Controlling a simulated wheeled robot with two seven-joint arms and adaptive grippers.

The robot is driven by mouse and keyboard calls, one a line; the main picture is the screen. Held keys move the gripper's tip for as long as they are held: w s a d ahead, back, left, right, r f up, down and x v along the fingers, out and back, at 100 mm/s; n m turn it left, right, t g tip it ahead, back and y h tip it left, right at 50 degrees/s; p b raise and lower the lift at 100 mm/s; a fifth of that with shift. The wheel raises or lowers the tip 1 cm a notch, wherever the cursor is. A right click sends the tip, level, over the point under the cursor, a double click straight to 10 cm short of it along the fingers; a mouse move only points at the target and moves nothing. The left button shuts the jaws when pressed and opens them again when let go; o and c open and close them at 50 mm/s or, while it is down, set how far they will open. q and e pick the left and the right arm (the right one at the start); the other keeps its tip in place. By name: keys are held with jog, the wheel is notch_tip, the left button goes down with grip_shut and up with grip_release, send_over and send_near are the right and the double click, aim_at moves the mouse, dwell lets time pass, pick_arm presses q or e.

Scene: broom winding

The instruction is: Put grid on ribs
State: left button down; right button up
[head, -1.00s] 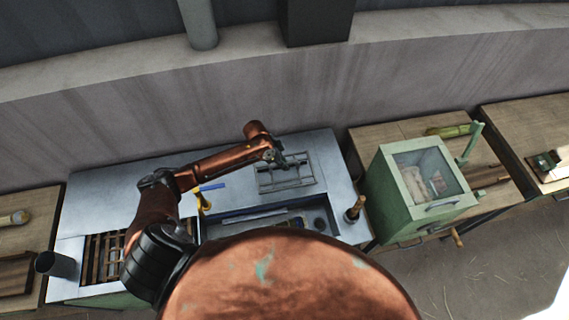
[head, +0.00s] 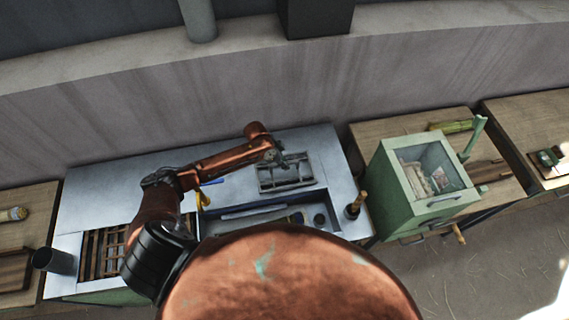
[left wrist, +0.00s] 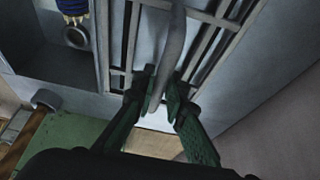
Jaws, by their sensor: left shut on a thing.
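The grid (head: 262,182), a grey metal frame with crossbars, is at the back right of the metal worktop in the head view. My left gripper (head: 279,160) is at its back edge. In the left wrist view, the green fingers of my left gripper (left wrist: 164,98) are shut on a grey curved handle (left wrist: 172,52) that runs over the grid's bars (left wrist: 132,45). I cannot tell whether the grid rests on the worktop or is just above it. Brown slats, likely the ribs (head: 92,262), lie in an opening at the worktop's left, partly hidden by my left arm.
A sunken basin (head: 250,214) holding tools lies in front of the grid. A wooden-handled tool (head: 358,203) stands at the worktop's right edge. A green glass-topped box (head: 398,207) is farther right. A dark cup (head: 52,260) is at the left. The back left worktop (head: 110,190) is clear.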

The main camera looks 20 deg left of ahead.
pick_arm(q)
jog(key=shift+w+r, duration=0.1)
jog(key=c, duration=1.9)
grip_release()
jog(key=shift+s+a+r, duration=0.2)
jog(key=shift+r, duration=0.15)
jog(key=p+v, duration=0.2)
jog(key=v, duration=0.3)
jog(key=w+d+p+v, duration=0.1)
jog(key=p+v, duration=0.2)
jog(key=v, duration=0.3)
jog(key=d+r+p+v, duration=0.1)
jog(key=p+v, duration=0.2)
jog(key=v, duration=0.3)
jog(key=shift+w+r, duration=0.25)
jog(key=shift+r, duration=0.05)
jog(key=shift+d+f, duration=0.1)
